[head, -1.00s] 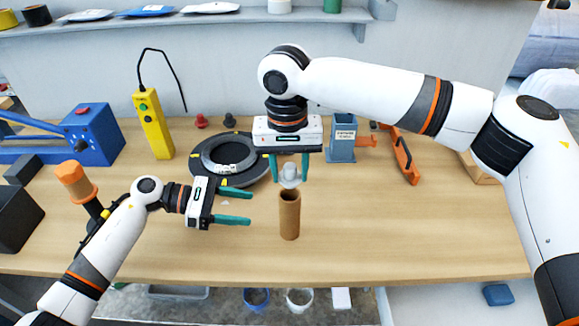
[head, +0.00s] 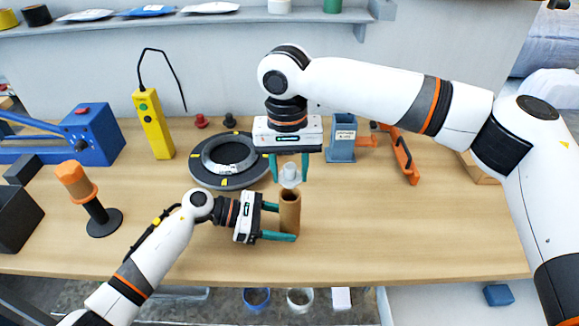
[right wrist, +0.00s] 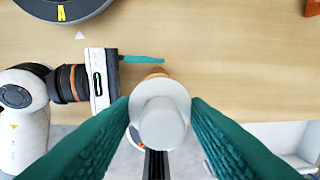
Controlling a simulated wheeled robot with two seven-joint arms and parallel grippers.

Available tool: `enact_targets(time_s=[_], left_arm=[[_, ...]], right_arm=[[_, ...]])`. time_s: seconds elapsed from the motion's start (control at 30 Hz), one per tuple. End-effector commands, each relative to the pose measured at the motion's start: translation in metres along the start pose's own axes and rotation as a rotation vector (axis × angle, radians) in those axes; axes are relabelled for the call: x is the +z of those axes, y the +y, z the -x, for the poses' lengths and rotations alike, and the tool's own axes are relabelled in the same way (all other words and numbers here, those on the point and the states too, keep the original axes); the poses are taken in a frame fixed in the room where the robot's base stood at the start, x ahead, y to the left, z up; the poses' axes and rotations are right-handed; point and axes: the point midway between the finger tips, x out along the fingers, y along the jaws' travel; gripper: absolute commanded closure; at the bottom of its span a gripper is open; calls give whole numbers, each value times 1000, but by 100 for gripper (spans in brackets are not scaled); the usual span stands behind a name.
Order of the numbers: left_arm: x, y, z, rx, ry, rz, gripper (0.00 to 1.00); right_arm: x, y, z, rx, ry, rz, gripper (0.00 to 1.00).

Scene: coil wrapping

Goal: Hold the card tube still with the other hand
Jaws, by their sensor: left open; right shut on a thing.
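The brown card tube (head: 289,212) stands upright on the table near its front edge. My left gripper (head: 281,222) is open, with one finger crossing in front of the tube low down and the other at its left, far side. I cannot tell whether they touch it. My right gripper (head: 289,170) is shut on a pale grey-white plug (head: 290,174) just above the tube's open top. In the right wrist view the plug (right wrist: 160,118) hides most of the tube, and one left finger shows beyond it.
A black ring-shaped stand with a grey coil (head: 229,155) lies behind my left gripper. An orange-topped post (head: 78,183) stands at the left, near my left arm. A blue-grey holder (head: 342,140) and an orange tool (head: 403,158) are at the back right. The table right of the tube is clear.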

Motion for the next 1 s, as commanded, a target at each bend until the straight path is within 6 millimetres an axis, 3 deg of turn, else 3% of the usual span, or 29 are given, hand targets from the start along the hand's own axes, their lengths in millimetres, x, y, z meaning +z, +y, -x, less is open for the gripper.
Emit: enact_targets(time_s=[0.4, 0.6, 1.0], left_arm=[[0, 0, -6, 0, 0, 0, 43], [0, 0, -5, 0, 0, 0, 75], [0, 0, -5, 0, 0, 0, 76]], right_arm=[[0, 0, 0, 0, 0, 0, 80], [0, 0, 0, 0, 0, 0, 80], [0, 0, 0, 0, 0, 0, 80]])
